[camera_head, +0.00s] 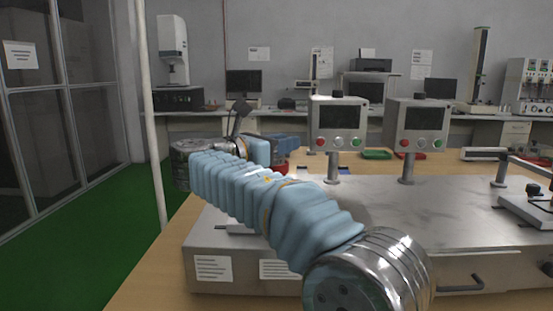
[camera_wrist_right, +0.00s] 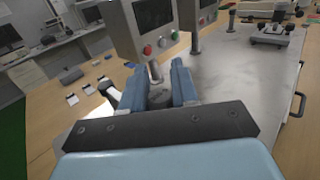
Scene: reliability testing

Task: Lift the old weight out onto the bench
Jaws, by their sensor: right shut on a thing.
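My right gripper (camera_head: 284,146) reaches over the far left part of the grey steel test machine (camera_head: 350,215) in the head view. In the right wrist view its two blue fingers (camera_wrist_right: 170,86) are shut on a grey metal piece, the old weight (camera_wrist_right: 159,97), of which only a small part shows between them. My own gripper and arm hide the weight in the head view. I cannot tell whether the weight touches the machine below. My left gripper is not in view.
Two control boxes (camera_head: 338,125) (camera_head: 418,127) stand on posts close to the right gripper. The wooden bench (camera_wrist_right: 60,130) has free room at the left in the wrist view, with several small cards on it. A green tray (camera_head: 377,154) lies behind the machine.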

